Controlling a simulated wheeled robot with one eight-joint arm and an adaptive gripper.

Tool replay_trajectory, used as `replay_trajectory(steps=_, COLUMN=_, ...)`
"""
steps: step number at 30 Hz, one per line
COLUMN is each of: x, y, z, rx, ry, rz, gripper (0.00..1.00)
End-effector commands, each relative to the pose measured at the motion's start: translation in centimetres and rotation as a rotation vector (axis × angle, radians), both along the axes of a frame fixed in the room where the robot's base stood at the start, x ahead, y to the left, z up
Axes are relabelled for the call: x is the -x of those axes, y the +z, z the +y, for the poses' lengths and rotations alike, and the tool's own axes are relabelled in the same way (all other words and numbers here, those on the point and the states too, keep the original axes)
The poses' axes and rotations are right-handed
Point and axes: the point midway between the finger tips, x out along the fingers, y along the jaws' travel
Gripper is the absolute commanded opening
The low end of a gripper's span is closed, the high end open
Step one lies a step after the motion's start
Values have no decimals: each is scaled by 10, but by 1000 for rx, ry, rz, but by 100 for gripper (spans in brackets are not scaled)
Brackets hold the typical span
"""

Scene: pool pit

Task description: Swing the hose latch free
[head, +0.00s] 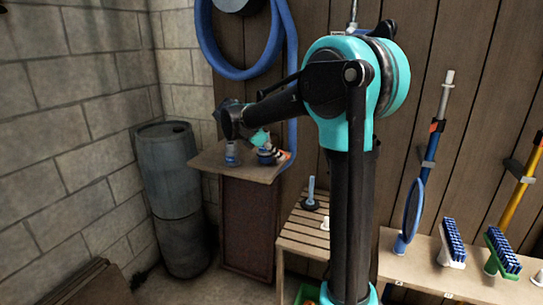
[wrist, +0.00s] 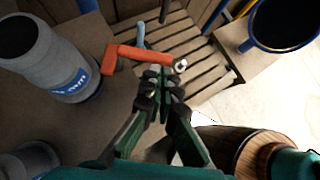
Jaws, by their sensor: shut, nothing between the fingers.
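In the head view a small red part (head: 284,156) shows at the right edge of the cabinet top, near the lower end of the blue hose (head: 291,110). My gripper (wrist: 161,80) is shut and empty. Its tips are just below the lever in the wrist picture; I cannot tell whether they touch it. In the head view my gripper (head: 265,142) is small and partly hidden over the cabinet top.
A grey cylinder with a blue label (wrist: 45,60) stands close on the left. The brown cabinet (head: 247,225) bears these things. A slatted bench (head: 303,232) stands to its right, with a blue-handled tool (head: 311,192) on it.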

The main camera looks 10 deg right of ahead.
Motion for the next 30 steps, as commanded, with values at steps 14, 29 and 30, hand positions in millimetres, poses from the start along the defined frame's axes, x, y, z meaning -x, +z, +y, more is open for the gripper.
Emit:
replay_trajectory(steps=14, x=-1, y=0, z=-11, rx=-1, ry=51, rz=0, gripper=0)
replay_trajectory(steps=29, x=-3, y=0, z=-25, rx=2, ry=98, rz=0, gripper=0)
replay_trajectory(steps=30, x=-4, y=0, z=-25, rx=2, ry=98, rz=1, gripper=0)
